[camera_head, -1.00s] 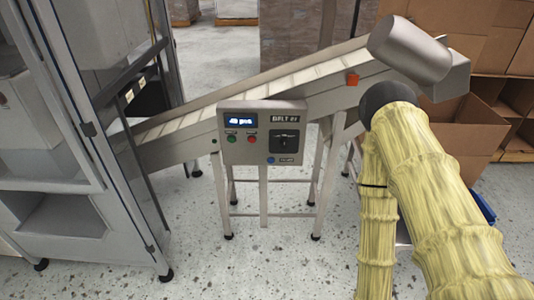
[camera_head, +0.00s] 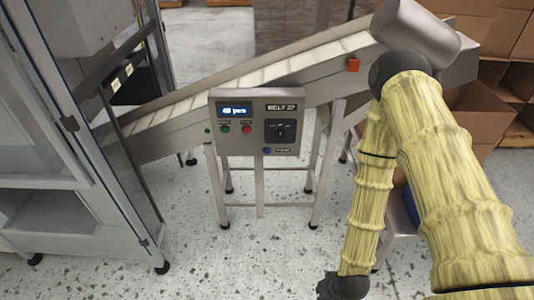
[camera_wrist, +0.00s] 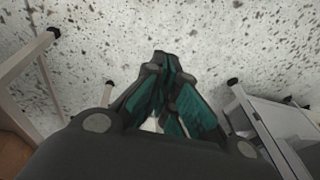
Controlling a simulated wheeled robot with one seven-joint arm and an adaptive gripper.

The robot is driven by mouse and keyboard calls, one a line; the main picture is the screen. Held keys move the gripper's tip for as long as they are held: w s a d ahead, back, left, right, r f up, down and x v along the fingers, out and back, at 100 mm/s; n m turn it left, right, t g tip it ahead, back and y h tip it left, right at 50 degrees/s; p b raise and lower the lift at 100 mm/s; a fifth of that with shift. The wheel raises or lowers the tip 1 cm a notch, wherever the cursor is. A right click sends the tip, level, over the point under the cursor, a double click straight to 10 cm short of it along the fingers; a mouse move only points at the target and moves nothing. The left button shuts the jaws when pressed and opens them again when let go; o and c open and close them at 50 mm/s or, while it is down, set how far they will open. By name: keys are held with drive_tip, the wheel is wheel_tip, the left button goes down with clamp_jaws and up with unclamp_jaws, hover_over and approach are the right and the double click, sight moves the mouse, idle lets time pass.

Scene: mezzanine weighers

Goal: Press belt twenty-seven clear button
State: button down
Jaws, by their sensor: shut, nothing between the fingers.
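The grey control panel marked BELT 27 (camera_head: 257,104) faces me in the head view, on a stand in front of the inclined conveyor. It has a lit blue display (camera_head: 234,109), a green button (camera_head: 225,129), a red button (camera_head: 246,129), a black rotary switch (camera_head: 280,130) and a blue button (camera_head: 267,150) low beside a small label. The button labels are too small to read surely. My gripper's fingers are shut and empty in the wrist view (camera_wrist: 163,65), above the speckled floor. In the head view only its dark end shows at the bottom edge, right of and below the panel, apart from it.
A glass-doored metal frame (camera_head: 75,125) stands at left. Cardboard boxes (camera_head: 490,110) are at right. The floor before the panel is clear.

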sight(267, 152)
drive_tip(key=w+a+r+n+t+y, duration=0.1)
drive_tip(key=w+a+r, duration=0.4)
drive_tip(key=w, duration=0.6)
drive_tip(key=w+a+r+n+t+y+b, duration=0.1)
drive_tip(key=w+a+r+t+y, duration=0.2)
drive_tip(key=w, duration=0.9)
drive_tip(key=w+a+r+n+t+y, duration=0.2)
drive_tip(key=w+a+r, duration=0.5)
drive_tip(key=w, duration=0.4)
drive_tip(key=shift+w+a+r+t+b, duration=0.3)
drive_tip(key=shift+w+a+t+b, duration=0.1)
drive_tip(key=shift+a+t, duration=0.45)
drive_tip(key=shift+w, duration=0.1)
drive_tip(key=w+b, duration=0.2)
drive_tip(key=w, duration=0.6)
drive_tip(key=shift+w, duration=0.3)
drive_tip(key=shift+w, duration=0.15)
drive_tip(key=shift+w, duration=0.3)
